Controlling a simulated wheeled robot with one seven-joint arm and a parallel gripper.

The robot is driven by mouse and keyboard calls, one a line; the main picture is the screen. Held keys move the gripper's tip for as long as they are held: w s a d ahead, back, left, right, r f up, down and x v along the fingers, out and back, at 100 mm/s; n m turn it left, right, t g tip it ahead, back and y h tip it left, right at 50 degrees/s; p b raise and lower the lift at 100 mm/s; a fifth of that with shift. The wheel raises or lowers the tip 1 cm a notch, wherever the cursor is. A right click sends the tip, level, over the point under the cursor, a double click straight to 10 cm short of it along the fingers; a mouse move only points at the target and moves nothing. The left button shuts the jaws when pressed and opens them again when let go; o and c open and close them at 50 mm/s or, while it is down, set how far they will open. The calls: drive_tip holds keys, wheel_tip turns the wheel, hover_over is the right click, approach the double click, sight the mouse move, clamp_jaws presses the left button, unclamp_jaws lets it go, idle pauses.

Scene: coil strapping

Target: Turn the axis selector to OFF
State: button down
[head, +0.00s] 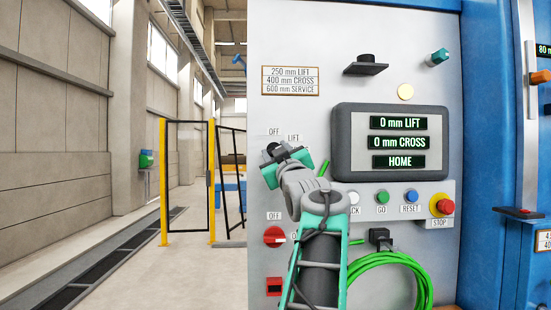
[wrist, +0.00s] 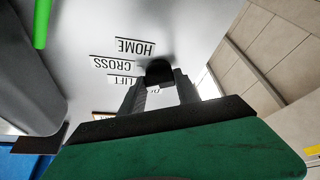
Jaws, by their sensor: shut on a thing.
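The axis selector is a small dark knob (head: 272,147) on the pale panel, with OFF and LIFT labels beside it in the head view. In the wrist view the knob (wrist: 159,71) sits between my two fingers, with HOME, CROSS and LIFT labels upside down to its left. A partly covered label shows between the fingers. My gripper (wrist: 160,82) is shut on the knob; in the head view it reaches the panel from below right. Which label the knob points to is hidden. The display (head: 390,142) reads 0 mm LIFT, 0 mm CROSS, HOME.
Below are a red rotary switch (head: 275,236) with its own OFF label, a green button (head: 382,197), a blue button (head: 411,196) and a red STOP button (head: 442,205). A green cable (head: 405,262) hangs at lower right. Open floor lies left.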

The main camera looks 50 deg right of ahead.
drive_tip(key=shift+s+d+r+n+g+y+p, duration=0.15)
drive_tip(key=shift+n+y+p, duration=0.8)
drive_tip(key=shift+n, duration=1.5)
drive_tip(key=shift+w+a+n+g+y+p, duration=0.1)
drive_tip(key=shift+n+g+y+p, duration=0.15)
drive_tip(key=shift+n+y+p, duration=1.45)
drive_tip(key=shift+s+d+r+n+g+y+p, duration=0.1)
drive_tip(key=shift+n+g+y+p, duration=0.15)
drive_tip(key=shift+n, duration=2.9)
drive_tip(key=c, duration=0.9)
unclamp_jaws()
drive_tip(key=b+v, duration=0.2)
drive_tip(key=v, duration=0.5)
drive_tip(key=shift+s, duration=0.35)
